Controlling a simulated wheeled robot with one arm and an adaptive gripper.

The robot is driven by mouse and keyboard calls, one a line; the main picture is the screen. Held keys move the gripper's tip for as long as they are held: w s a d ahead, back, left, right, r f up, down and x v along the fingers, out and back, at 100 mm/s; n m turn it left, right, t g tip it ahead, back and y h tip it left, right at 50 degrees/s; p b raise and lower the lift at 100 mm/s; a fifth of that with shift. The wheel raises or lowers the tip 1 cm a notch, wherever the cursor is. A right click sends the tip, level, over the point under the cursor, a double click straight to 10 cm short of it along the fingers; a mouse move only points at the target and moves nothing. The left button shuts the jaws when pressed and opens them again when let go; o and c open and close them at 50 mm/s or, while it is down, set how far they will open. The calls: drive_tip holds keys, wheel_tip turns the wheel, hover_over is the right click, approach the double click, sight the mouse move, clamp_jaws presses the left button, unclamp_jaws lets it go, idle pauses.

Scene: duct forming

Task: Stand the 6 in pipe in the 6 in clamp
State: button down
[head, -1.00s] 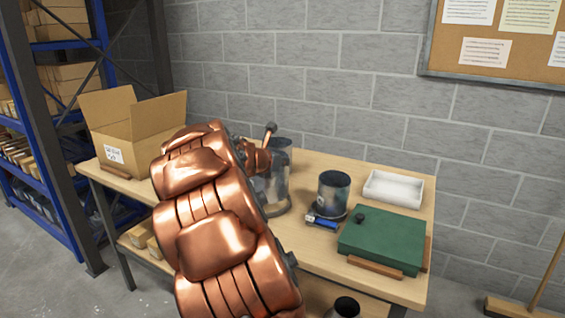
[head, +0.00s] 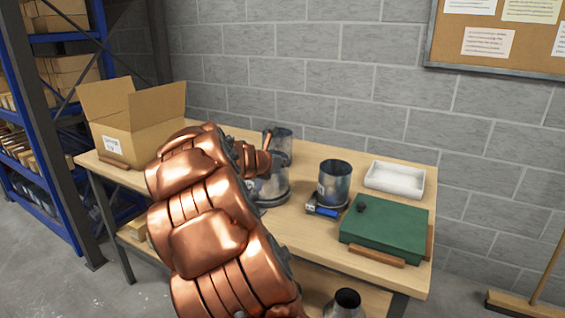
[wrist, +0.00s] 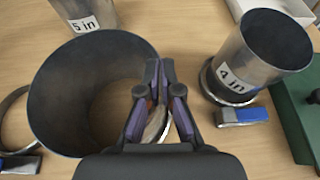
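The wide grey metal pipe, which I take as the 6 in pipe, shows its open top in the wrist view (wrist: 60,100) and its lower body in the head view (head: 268,188). Its label is not visible. My gripper (wrist: 161,75) is shut on its right wall. The pipe looks upright. A dark ring, likely the 6 in clamp (head: 276,202), shows around its foot in the head view; I cannot tell whether the pipe is fully down in it. My copper-coloured arm hides the left side.
The 4 in pipe (wrist: 262,50) stands in a blue-latched clamp (head: 322,209) to the right. The 5 in pipe (head: 279,143) stands behind. Another ring (wrist: 10,122) lies left of the wide pipe. A green case (head: 385,230), white tray (head: 394,180) and cardboard box (head: 133,125) occupy the table.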

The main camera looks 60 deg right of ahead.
drive_tip(key=c, duration=1.8)
unclamp_jaws()
drive_tip(key=shift+c, duration=0.2)
drive_tip(key=o, duration=0.6)
drive_tip(key=v, duration=1.2)
